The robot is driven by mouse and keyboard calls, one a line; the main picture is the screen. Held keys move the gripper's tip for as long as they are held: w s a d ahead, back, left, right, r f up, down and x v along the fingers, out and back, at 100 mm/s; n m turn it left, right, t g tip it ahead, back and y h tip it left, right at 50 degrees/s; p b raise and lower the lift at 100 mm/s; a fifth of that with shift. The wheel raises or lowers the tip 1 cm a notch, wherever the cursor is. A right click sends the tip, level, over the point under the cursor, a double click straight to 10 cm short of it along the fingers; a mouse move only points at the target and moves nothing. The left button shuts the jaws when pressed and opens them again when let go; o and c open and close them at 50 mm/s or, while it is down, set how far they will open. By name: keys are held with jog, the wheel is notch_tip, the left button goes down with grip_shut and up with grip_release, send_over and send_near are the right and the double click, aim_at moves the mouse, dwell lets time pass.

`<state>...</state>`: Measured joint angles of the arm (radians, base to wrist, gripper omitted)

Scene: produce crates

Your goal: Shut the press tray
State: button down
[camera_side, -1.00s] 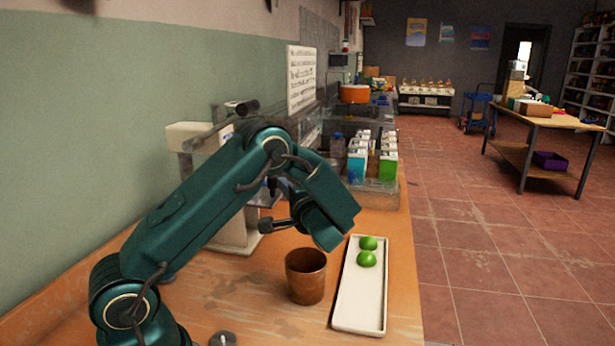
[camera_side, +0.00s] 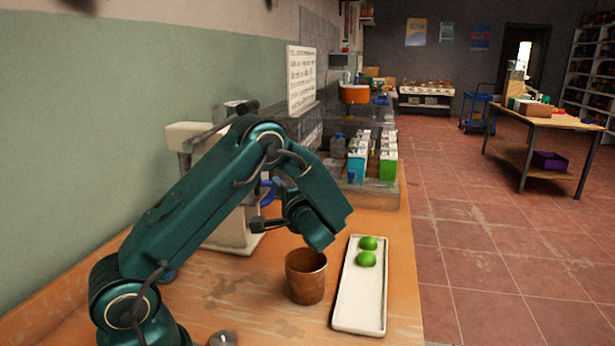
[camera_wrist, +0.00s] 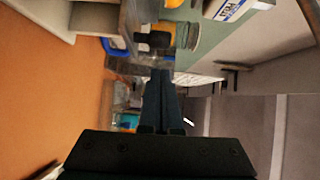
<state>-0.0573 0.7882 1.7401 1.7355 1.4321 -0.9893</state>
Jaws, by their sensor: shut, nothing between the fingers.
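The cream press (camera_side: 187,130) stands against the wall behind my arm in the side view, with its pale base (camera_side: 237,240) on the counter. Part of its labelled body (camera_wrist: 236,8) shows at the top of the wrist view. A blue part (camera_wrist: 117,48) shows near my fingertips, but I cannot tell whether it belongs to the press tray. My arm hides much of the press front, and the tray's position is unclear. My gripper (camera_wrist: 160,76) is shut and empty, its dark fingers together in the wrist view. Its fingertips are hidden in the side view.
A brown cup (camera_side: 306,276) stands below my wrist. Several cartons (camera_side: 357,163) stand in a crate behind. The counter's front edge is right of the dish.

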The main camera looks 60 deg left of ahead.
jog(key=d, duration=1)
jog(key=s+r+n+g+h, duration=0.4)
jog(key=s+h, duration=0.3)
jog(key=s, duration=0.6)
jog(key=s+d+f+m+t+h, duration=0.1)
jog(key=d+t+h, duration=0.2)
jog(key=d+h, duration=0.2)
jog(key=s+d+f+m+t+h, duration=0.1)
jog(key=d+h, duration=0.4)
jog(key=d, duration=0.7)
jog(key=f+t, duration=0.1)
jog(key=t, duration=0.1)
jog(key=shift+d+t+h, duration=0.25)
jog(key=shift+t+h, duration=0.05)
jog(key=shift+t, duration=0.1)
